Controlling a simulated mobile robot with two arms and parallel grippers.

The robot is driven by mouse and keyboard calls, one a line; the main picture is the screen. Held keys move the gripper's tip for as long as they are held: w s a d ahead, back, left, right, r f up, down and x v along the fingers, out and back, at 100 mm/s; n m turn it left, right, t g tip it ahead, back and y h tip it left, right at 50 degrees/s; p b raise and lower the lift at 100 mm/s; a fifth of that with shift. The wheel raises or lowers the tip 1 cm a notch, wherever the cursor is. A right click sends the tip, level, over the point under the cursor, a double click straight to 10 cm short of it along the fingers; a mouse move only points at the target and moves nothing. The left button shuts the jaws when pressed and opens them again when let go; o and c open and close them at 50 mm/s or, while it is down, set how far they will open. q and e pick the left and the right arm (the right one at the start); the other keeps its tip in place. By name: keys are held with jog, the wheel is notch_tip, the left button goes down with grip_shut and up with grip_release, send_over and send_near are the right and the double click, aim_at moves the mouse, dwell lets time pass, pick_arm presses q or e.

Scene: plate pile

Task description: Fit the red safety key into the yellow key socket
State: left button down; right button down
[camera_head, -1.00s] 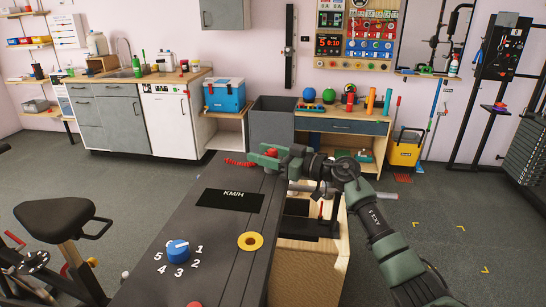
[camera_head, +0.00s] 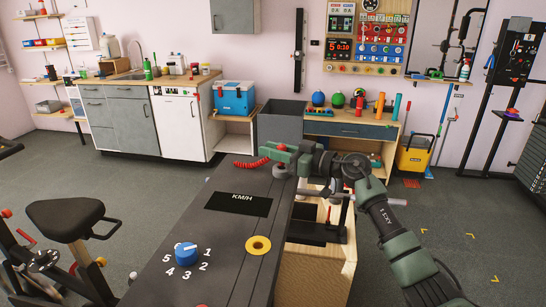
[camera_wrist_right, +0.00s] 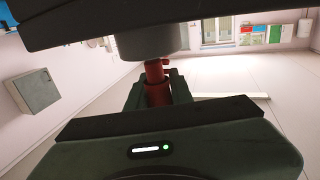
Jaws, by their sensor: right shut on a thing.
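The treadmill-like console (camera_head: 215,240) is a dark panel carrying a yellow ring-shaped key socket (camera_head: 258,245) with a dark centre. My right gripper (camera_head: 276,151) is over the far end of the console, well beyond the socket. It is shut on the red safety key (camera_wrist_right: 157,88), which stands between the fingers in the right wrist view. A red coiled cord (camera_head: 250,163) hangs at the gripper's left side. Most of the key is hidden by the gripper in the head view. My left gripper is in neither view.
The console also has a KM/H display (camera_head: 238,204) and a blue dial (camera_head: 186,252) with numbers round it. A wooden box-like unit (camera_head: 318,265) stands at its right side. A bike seat (camera_head: 66,218) is at left. The console surface around the socket is clear.

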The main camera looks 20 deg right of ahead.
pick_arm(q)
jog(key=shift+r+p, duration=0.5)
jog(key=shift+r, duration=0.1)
pick_arm(e)
notch_tip(320, 180, up, 18)
jog(key=shift+f, duration=0.2)
dwell(0.5)
